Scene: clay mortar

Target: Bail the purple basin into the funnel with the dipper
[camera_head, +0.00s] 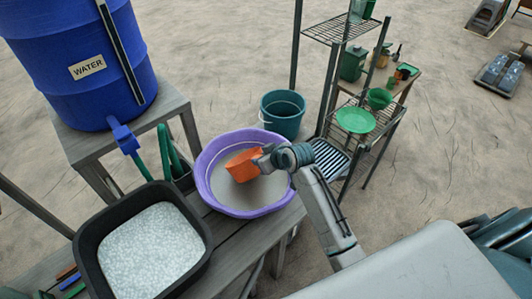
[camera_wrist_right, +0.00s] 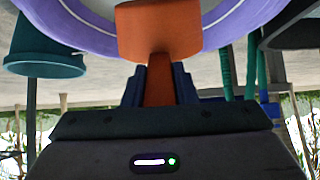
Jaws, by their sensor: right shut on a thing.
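The purple basin (camera_head: 203,180) stands on the wooden bench and holds a flat grey content. My right gripper (camera_head: 262,160) reaches over its right side and is shut on the handle of the orange dipper (camera_head: 243,165). The dipper's cup is inside the basin's outline; I cannot tell whether it touches the content or holds any. In the right wrist view the dipper (camera_wrist_right: 158,30) extends from between my fingers (camera_wrist_right: 158,85), with the basin (camera_wrist_right: 230,25) behind it. A small green cup-like piece (camera_head: 378,98) on the shelf may be the funnel; I cannot be sure. My left gripper is not in view.
A black tub (camera_head: 84,240) of white granules stands left of the basin, below a blue water barrel (camera_head: 75,60). A teal bucket (camera_head: 282,113) is behind the basin. A wire shelf (camera_head: 340,90) with a green plate (camera_head: 355,119) stands at the back right.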

